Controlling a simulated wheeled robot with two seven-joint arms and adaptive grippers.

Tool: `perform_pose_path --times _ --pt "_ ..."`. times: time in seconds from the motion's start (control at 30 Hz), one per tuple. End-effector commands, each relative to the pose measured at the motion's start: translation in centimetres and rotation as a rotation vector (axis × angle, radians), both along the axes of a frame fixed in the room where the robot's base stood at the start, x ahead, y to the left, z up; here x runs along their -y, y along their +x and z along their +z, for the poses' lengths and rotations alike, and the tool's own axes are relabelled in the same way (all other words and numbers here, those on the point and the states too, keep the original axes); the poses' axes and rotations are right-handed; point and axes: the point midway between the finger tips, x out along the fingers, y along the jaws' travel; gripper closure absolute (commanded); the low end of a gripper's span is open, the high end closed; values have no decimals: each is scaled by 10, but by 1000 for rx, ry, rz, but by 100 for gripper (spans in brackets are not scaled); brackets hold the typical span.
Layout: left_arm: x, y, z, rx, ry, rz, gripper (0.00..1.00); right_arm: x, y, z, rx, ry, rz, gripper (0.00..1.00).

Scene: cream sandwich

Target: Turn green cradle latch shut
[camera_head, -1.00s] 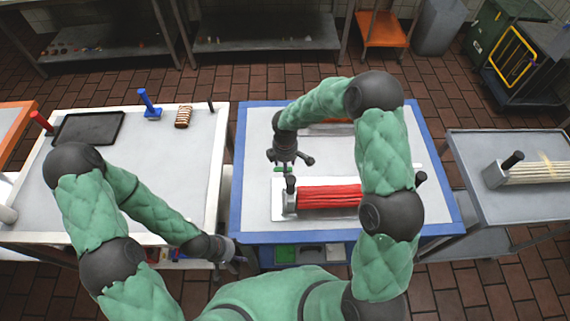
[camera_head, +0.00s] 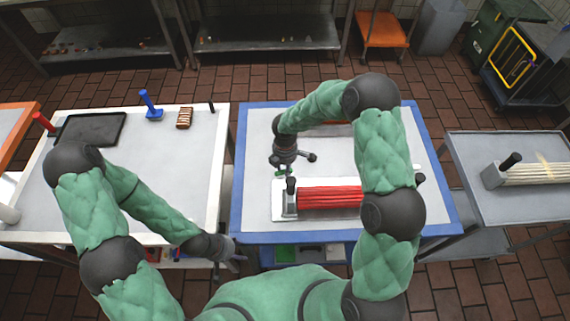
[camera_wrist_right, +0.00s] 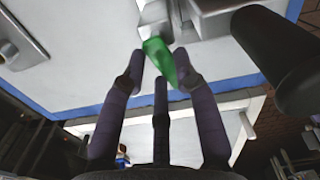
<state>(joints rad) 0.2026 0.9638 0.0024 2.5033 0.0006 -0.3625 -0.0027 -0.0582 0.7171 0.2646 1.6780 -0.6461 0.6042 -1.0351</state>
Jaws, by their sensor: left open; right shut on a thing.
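The green latch (camera_wrist_right: 160,60) shows between the fingertips of my right gripper (camera_wrist_right: 160,72) in the right wrist view. The gripper is shut on it, beside the grey cradle block (camera_wrist_right: 212,18). In the head view my right gripper (camera_head: 283,168) is at the left end of the cradle, and only a bit of green latch (camera_head: 280,173) shows below it. The cradle (camera_head: 290,205) has a dark upright knob and holds red rods (camera_head: 330,196). My left gripper (camera_head: 232,254) is open and empty, low by the gap between the tables.
The cradle stands on a white plate on a blue-edged table (camera_head: 237,190). The left table holds a dark tray (camera_head: 90,128), a blue-handled tool (camera_head: 150,106) and a striped brown block (camera_head: 185,117). A right table bears another cradle (camera_head: 510,172) with pale rods.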

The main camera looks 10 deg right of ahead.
Motion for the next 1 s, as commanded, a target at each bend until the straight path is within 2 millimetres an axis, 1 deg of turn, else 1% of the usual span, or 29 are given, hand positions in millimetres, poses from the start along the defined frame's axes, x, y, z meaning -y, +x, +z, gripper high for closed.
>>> perform_pose_path --times 0.03,1.0 --pt "0 0 5 0 0 0 46 0 -1 2 -1 -1 44 100" --pt "0 0 63 0 0 0 46 4 -15 3 0 1 959 100"
